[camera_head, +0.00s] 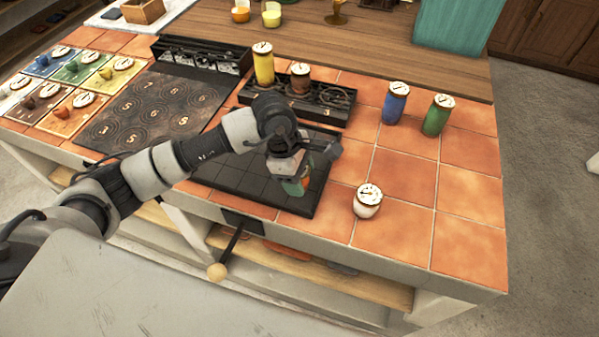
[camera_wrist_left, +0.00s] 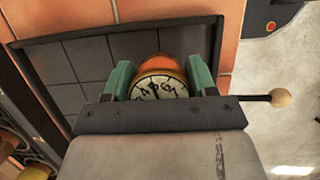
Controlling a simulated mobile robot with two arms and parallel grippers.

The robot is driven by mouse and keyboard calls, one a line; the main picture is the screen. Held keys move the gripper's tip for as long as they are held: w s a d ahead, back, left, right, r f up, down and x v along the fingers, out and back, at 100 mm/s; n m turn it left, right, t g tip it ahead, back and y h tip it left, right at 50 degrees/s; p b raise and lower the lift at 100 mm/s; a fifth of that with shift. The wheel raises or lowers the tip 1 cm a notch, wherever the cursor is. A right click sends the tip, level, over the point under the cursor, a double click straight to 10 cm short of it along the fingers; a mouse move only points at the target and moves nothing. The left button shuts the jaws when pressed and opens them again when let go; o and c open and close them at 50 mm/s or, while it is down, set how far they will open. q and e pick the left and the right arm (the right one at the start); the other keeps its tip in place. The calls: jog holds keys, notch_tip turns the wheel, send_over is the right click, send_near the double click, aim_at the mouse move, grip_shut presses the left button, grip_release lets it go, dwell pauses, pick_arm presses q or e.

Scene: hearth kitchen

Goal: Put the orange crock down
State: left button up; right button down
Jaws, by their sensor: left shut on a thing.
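The orange crock (camera_wrist_left: 160,68), with a white numbered dial on its lid, sits between the green fingers of my left gripper (camera_wrist_left: 160,82) in the left wrist view. In the head view my left gripper (camera_head: 296,183) is shut on it over the right part of a dark tiled plate (camera_head: 240,170). The gripper mostly hides the crock there. I cannot tell whether its base touches the plate. My right gripper is not in view.
A white crock (camera_head: 368,203) stands right of the plate. Blue (camera_head: 395,106) and green (camera_head: 436,118) crocks stand farther back. A black rack (camera_head: 330,105) with yellow (camera_head: 263,66) and reddish (camera_head: 300,77) crocks stands behind the plate. Terracotta tiles at front right are clear.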

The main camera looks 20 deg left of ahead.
pick_arm(q)
jog(key=shift+f, duration=0.15)
jog(key=o, duration=1.1)
jog(key=shift+c, duration=0.2)
jog(key=b+v, duration=0.1)
jog(key=v, duration=1.1)
jog(key=shift+r, duration=0.2)
